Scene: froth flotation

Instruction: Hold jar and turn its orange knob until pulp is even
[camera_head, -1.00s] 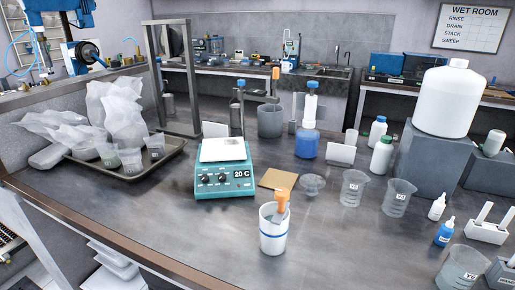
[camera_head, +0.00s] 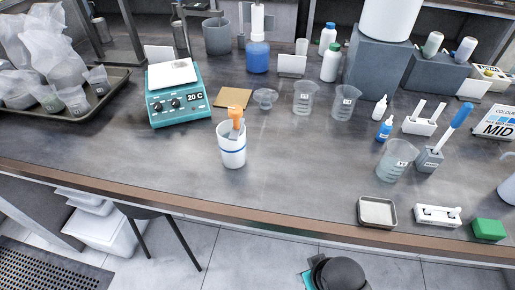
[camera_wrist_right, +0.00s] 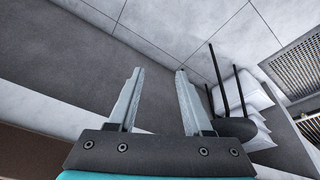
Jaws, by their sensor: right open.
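A white jar (camera_head: 231,151) with a blue band stands upright near the front middle of the bench. An orange knob (camera_head: 235,113) sticks up out of its top on a grey stem. What is inside the jar is too small to tell. My right gripper (camera_wrist_right: 157,75) shows in the right wrist view, open and empty, over the floor, with no jar between its fingers. In the head view no gripper is near the jar. My left gripper is not in view.
A teal hotplate (camera_head: 177,103) stands left of the jar, with a brown square board (camera_head: 234,97) behind. Beakers (camera_head: 304,98) and a small glass dish (camera_head: 265,97) stand to the right. A shallow metal dish (camera_head: 377,212) lies near the front edge. Bench around the jar is clear.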

